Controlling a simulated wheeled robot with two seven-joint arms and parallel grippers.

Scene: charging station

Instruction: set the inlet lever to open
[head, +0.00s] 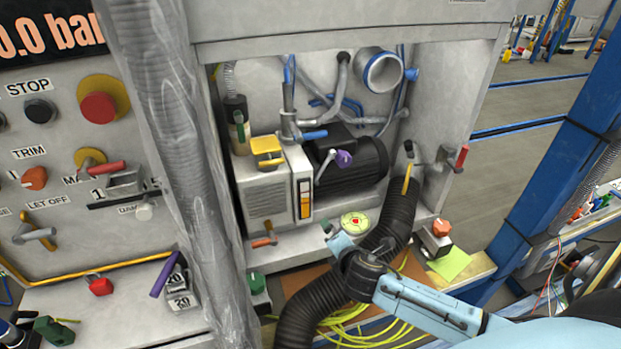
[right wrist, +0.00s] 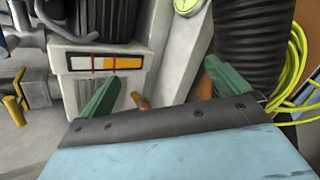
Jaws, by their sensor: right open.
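No label reading inlet is legible, so I cannot tell which handle is the inlet lever. An orange-handled lever (head: 265,237) sits low at the left of the pump; it also shows, partly hidden, between my fingers in the right wrist view (right wrist: 140,100). Other handles are a blue one (head: 313,135), a purple-knobbed lever (head: 343,159), a red one (head: 462,157) and a yellow one (head: 407,179). My right gripper (head: 340,241) is open and empty in front of the bay; its green fingers (right wrist: 162,72) point toward the pump base. My left gripper is out of view.
The pump (head: 270,200) and its dark motor (head: 350,175) fill the bay. A thick black corrugated hose (head: 397,215) runs behind and beside my right gripper. A wrapped grey column (head: 170,150) stands left of the bay. Yellow cable (head: 350,330) lies below.

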